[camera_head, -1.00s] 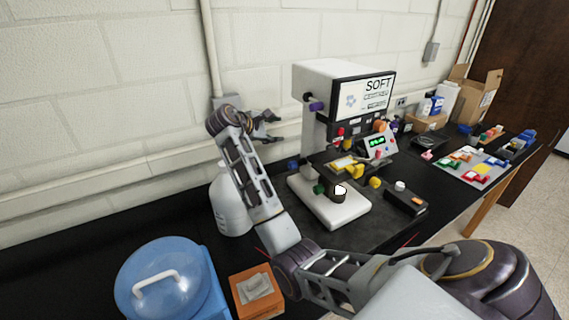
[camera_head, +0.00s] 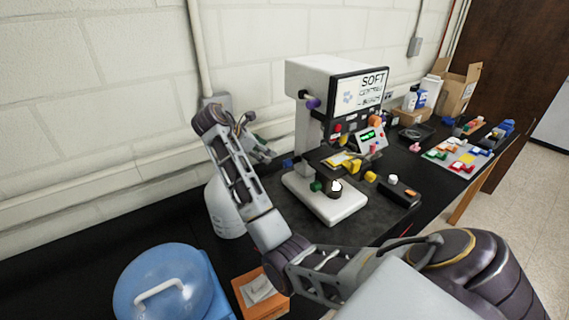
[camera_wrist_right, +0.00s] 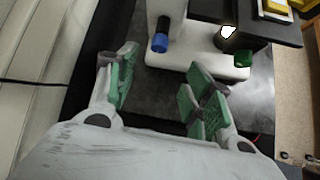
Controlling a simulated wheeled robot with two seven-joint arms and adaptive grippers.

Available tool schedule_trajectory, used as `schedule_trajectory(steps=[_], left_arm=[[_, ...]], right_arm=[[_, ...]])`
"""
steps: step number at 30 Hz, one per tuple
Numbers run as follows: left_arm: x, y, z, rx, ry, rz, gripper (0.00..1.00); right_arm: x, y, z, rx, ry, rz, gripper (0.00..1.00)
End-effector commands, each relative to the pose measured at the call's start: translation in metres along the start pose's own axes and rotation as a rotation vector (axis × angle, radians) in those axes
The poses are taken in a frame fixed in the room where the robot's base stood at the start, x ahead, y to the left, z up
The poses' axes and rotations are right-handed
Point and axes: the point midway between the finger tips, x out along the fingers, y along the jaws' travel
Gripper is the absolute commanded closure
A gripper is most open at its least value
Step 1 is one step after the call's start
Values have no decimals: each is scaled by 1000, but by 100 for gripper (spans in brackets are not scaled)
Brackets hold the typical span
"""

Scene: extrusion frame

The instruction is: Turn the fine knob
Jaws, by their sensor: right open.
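A white microscope-like instrument (camera_head: 335,73) with a screen stands on the black bench. A blue knob (camera_head: 288,163) sits low on its left side and also shows in the right wrist view (camera_wrist_right: 160,43). A green knob (camera_head: 316,186) sits by the base, also in the wrist view (camera_wrist_right: 243,58). A purple knob (camera_head: 312,103) is higher up, and yellow knobs (camera_head: 370,177) are at the front. I cannot tell which is the fine knob. My right gripper (camera_head: 262,146) is open and empty, left of the instrument; its green-padded fingers (camera_wrist_right: 160,95) are apart from the blue knob. My left gripper is not in view.
A white jug (camera_head: 224,212) stands behind my right forearm. A blue-lidded container (camera_head: 160,285) and an orange box (camera_head: 262,296) are at the front. A black control box (camera_head: 399,192) is right of the base. The wall and a pipe (camera_head: 200,50) are behind.

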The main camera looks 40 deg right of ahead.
Motion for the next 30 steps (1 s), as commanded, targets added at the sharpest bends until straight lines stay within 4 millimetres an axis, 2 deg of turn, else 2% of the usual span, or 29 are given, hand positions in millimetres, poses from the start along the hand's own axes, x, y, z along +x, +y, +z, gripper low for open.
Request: schedule_trajectory(steps=[6,19,30], left_arm=[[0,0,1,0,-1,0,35],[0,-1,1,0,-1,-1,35],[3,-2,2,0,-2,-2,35]], right_arm=[[0,0,0,-58,0,0,49],[2,0,0,-57,-1,0,49],[22,0,1,-57,-4,0,49]])
